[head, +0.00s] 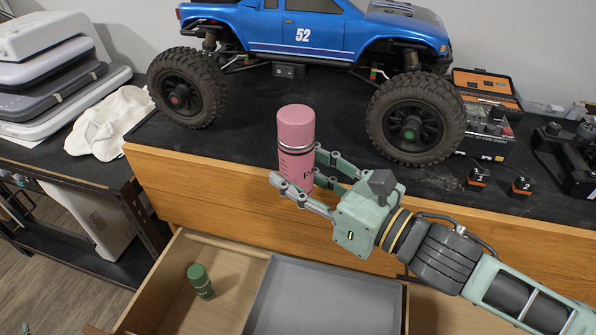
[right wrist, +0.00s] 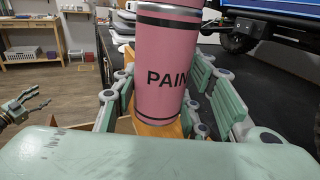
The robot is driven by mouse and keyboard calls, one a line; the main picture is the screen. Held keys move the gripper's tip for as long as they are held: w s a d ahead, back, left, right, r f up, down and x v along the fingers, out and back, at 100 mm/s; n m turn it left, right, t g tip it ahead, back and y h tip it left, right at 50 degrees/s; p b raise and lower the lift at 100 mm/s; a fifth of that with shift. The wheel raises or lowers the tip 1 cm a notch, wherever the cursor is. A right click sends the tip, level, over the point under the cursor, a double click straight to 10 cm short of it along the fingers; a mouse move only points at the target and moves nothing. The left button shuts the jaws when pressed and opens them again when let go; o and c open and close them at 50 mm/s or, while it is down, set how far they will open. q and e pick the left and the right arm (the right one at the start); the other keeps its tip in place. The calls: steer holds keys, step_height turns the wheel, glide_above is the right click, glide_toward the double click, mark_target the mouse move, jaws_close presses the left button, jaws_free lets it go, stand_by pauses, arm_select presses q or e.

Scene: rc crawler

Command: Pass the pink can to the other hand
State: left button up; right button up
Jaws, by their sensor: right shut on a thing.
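The pink can (head: 296,135) is a spray-paint can with black bands and dark lettering. It stands upright in my right gripper (head: 305,178), which is shut on its lower part above the open drawer, at the cabinet's front edge. In the right wrist view the can (right wrist: 163,75) sits between the finger pads and the letters "PAIN" show; its top is cut off. My left gripper (right wrist: 32,104) shows at the left edge of the right wrist view, with its fingers apart and empty, away from the can.
An open drawer (head: 187,290) below holds a green can (head: 201,282) and a grey tray (head: 325,295). A blue crawler truck (head: 330,35) stands on the black top behind the can. A charger (head: 485,135) and numbered orange-black blocks are at right. A white cloth (head: 108,120) lies at left.

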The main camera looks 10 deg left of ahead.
arm_select(q)
steer(key=s+d+f+m+g+h, duration=0.2)
steer(key=d+f+g+h, duration=0.55)
steer(key=d+f, duration=1.85)
steer(key=s+d+f+m+g+h, duration=0.1)
steer(key=d+f, duration=0.4)
steer(key=d, duration=0.7)
steer(key=s+d+f+m+g+h, duration=0.2)
steer(key=s+d+f+g+h, duration=0.2)
steer(key=d, duration=0.9)
steer(key=shift+f+m, duration=0.3)
steer(key=shift+f, duration=0.3)
steer(key=shift+a, duration=0.1)
